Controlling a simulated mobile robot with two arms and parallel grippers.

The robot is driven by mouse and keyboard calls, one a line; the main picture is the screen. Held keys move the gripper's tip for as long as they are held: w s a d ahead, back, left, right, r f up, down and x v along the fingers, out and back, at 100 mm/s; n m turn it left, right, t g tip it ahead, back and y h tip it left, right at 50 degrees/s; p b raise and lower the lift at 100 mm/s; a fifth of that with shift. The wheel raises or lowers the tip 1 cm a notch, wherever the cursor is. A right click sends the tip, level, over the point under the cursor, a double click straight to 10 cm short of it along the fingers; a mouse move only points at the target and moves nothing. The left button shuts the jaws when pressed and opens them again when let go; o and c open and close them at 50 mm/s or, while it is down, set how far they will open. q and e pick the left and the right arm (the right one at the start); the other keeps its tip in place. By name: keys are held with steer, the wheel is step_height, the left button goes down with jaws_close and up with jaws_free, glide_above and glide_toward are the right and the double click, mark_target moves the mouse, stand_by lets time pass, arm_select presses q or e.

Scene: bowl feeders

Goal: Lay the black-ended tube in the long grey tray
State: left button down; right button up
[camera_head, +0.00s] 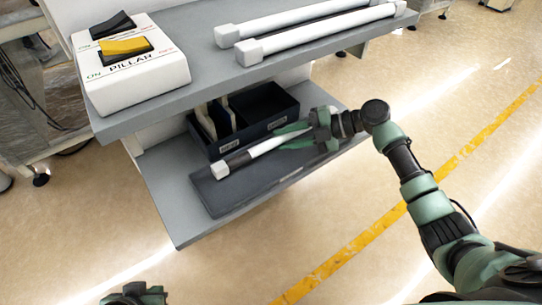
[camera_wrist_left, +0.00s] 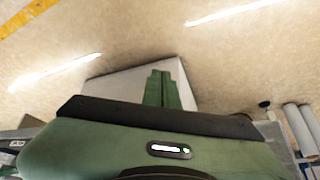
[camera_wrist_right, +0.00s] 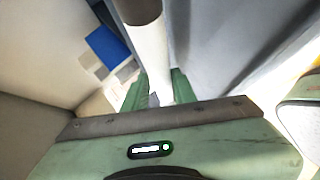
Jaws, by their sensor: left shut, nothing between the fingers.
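The black-ended tube (camera_head: 264,146) is white with a black band and a pale square end piece. It lies lengthwise over the back part of the long grey tray (camera_head: 255,191) on the lower shelf. I cannot tell whether it touches the tray floor. My right gripper (camera_head: 279,139) is at the tube's right part, its green fingers along both sides, shut on it. In the right wrist view the tube (camera_wrist_right: 151,55) runs between the fingers. My left gripper (camera_wrist_left: 163,90) is shut and empty, away from the shelf, low in the head view (camera_head: 135,292).
A dark divided bin (camera_head: 263,128) stands just behind the tray. The upper shelf holds a white switch box (camera_head: 135,75) with a yellow rocker and two white tubes (camera_head: 310,38) with square ends. The floor in front is clear.

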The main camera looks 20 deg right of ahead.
steer(key=o, duration=0.3)
steer(key=shift+d, duration=0.1)
arm_select(q)
steer(key=shift+s+a+f+g, duration=0.2)
steer(key=shift+s+g, duration=0.2)
steer(key=shift+s, duration=0.3)
arm_select(e)
steer(key=v, duration=0.7)
steer(key=shift+s+d+r, duration=0.1)
steer(key=shift+d+r, duration=0.15)
arm_select(q)
steer(key=shift+w, duration=0.15)
